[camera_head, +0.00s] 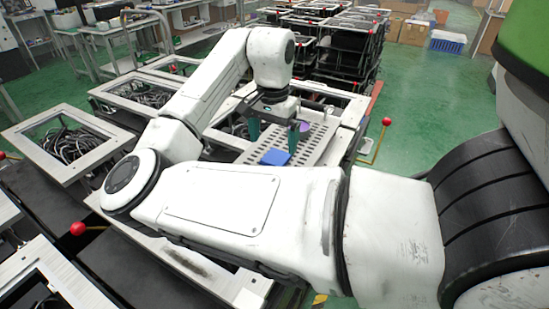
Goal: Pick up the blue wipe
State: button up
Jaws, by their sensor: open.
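The blue wipe (275,157) is a small flat blue piece lying on a light perforated plate (308,150), near the plate's front edge. My gripper (273,137) points down above the plate, a little behind and above the wipe in the picture. Its fingers are apart, one dark teal on the left and one on the right. A small purple item (303,126) shows by the right finger; I cannot tell whether it touches the finger. The gap between the fingers looks empty. My forearm hides part of the plate's front side.
Frames with black cables (70,143) stand to the left. Red-knobbed levers show at the right (386,121) and lower left (78,228). Stacked black racks (345,50) stand behind. A blue crate (448,41) is on the green floor, which is open at right.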

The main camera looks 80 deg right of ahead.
aim_at(273, 159)
jog(key=shift+f+p, duration=0.35)
jog(key=shift+f, duration=2.3)
jog(key=shift+c, duration=0.5)
jog(key=c, duration=1)
jog(key=shift+r, duration=0.1)
